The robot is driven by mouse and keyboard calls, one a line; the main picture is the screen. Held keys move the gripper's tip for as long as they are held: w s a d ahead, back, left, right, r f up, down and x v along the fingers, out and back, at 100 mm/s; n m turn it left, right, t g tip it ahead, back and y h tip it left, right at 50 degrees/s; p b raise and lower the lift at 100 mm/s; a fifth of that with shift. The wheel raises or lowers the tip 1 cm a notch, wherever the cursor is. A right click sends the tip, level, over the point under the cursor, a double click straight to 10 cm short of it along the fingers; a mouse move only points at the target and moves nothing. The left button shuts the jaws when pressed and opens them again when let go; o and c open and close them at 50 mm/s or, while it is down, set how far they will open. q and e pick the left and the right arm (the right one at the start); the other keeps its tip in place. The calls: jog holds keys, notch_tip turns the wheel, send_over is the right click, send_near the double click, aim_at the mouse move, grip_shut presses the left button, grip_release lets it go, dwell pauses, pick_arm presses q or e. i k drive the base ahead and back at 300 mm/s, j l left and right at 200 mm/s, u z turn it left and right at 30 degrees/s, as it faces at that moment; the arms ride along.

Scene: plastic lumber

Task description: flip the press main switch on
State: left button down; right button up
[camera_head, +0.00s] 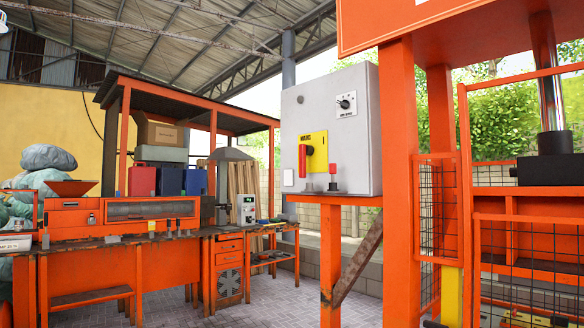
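The press control box (357,130) is a grey cabinet on an orange stand at the centre right. On its front is a yellow plate (318,152) with a red switch handle (303,161), which looks upright at the plate's left side. A small black selector knob (344,104) sits on a white plate above it. A red-topped button (333,178) shows near the box's lower edge. The orange press (402,180) stands to its right. Neither of my grippers shows in the head view.
An orange workbench (160,262) with a machine and a red hopper (70,187) stands at the left. The orange stand post (331,265) and its diagonal brace are below the box. Mesh guards (530,262) close the press at the right. Paved floor (270,305) in front looks clear.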

aim_at(305, 151)
jog(key=i+j, duration=0.1)
jog(key=i, duration=0.4)
jog(key=i+j+z, duration=0.1)
jog(key=i, duration=0.45)
jog(key=i+j, duration=0.1)
jog(key=i, duration=0.4)
jog(key=i+j+z, duration=0.1)
jog(key=i, duration=0.4)
jog(key=i+j, duration=0.2)
jog(key=i, duration=0.3)
jog(key=i+j+z, duration=0.1)
jog(key=i, duration=0.45)
jog(key=j, duration=0.1)
